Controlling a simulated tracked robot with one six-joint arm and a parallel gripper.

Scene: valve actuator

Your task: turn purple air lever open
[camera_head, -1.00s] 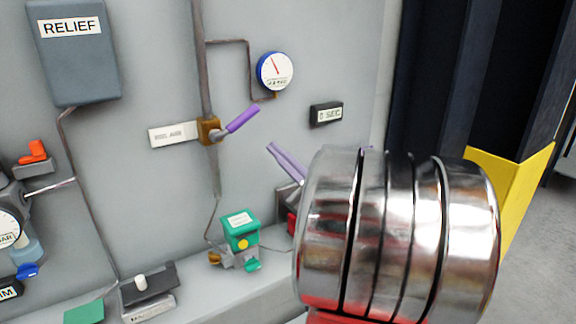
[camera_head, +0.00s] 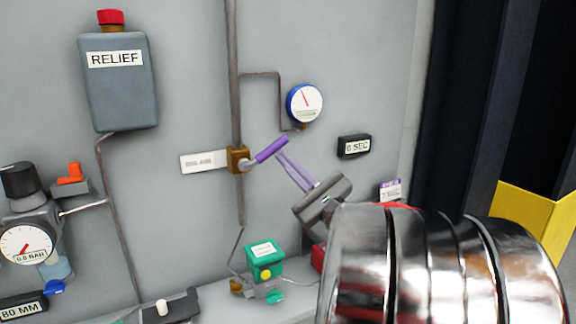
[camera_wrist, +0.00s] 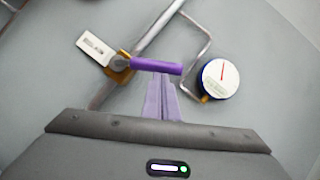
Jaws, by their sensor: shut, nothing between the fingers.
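The purple air lever (camera_head: 272,149) sticks out up and to the right from a brass valve (camera_head: 238,159) on the grey wall's vertical pipe. In the wrist view the lever (camera_wrist: 157,66) lies nearly level, with the brass valve (camera_wrist: 119,66) at its left end. My gripper (camera_head: 281,155) has pale purple fingers, shut together and empty. Their tips are just below and right of the lever in the head view. In the wrist view the fingertips (camera_wrist: 162,77) meet the lever's lower edge from below; I cannot tell whether they touch it.
A blue-rimmed gauge (camera_head: 305,103) and its thin pipe sit right of the valve. A white label plate (camera_head: 204,161) is at its left. A green-topped device (camera_head: 264,256) stands below on the ledge. A "0 SEC" display (camera_head: 355,146) is to the right.

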